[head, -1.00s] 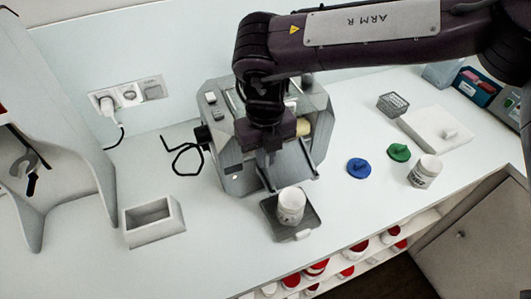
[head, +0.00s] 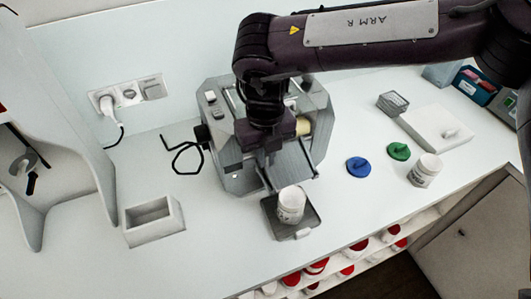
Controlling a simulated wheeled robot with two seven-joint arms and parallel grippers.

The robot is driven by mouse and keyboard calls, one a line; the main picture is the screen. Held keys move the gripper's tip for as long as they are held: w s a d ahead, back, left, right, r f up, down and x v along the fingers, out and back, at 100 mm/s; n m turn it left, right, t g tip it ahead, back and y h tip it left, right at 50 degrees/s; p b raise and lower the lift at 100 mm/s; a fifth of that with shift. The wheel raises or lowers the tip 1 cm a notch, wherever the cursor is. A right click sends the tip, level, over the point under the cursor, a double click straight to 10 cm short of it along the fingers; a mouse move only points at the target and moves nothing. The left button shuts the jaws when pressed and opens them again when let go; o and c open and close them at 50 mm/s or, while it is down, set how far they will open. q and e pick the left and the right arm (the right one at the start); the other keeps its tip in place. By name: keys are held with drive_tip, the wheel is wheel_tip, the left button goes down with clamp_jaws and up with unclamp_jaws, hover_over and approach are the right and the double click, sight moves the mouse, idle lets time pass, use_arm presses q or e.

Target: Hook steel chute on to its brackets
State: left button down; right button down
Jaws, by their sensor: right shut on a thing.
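The chute is a slim grey piece at the mill's front, sloping toward the white jar, partly hidden by the gripper. The brackets cannot be made out behind my arm, and I cannot tell whether the chute touches them. A white jar (head: 291,206) stands upright on a dark grey tray (head: 309,222) below the chute's lower end. My left gripper is not in view.
An open white box (head: 152,220) stands left.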

drive_tip(key=c, duration=1.5)
unclamp_jaws()
drive_tip(key=shift+f, duration=0.1)
drive_tip(key=shift+o, duration=0.2)
drive_tip(key=shift+r+b, duration=0.3)
drive_tip(key=shift+r, duration=0.2)
wheel_tip(320, 180, up, 6)
drive_tip(key=shift+f+b, duration=0.25)
drive_tip(key=shift+b, duration=0.45)
drive_tip(key=shift+r, duration=0.65)
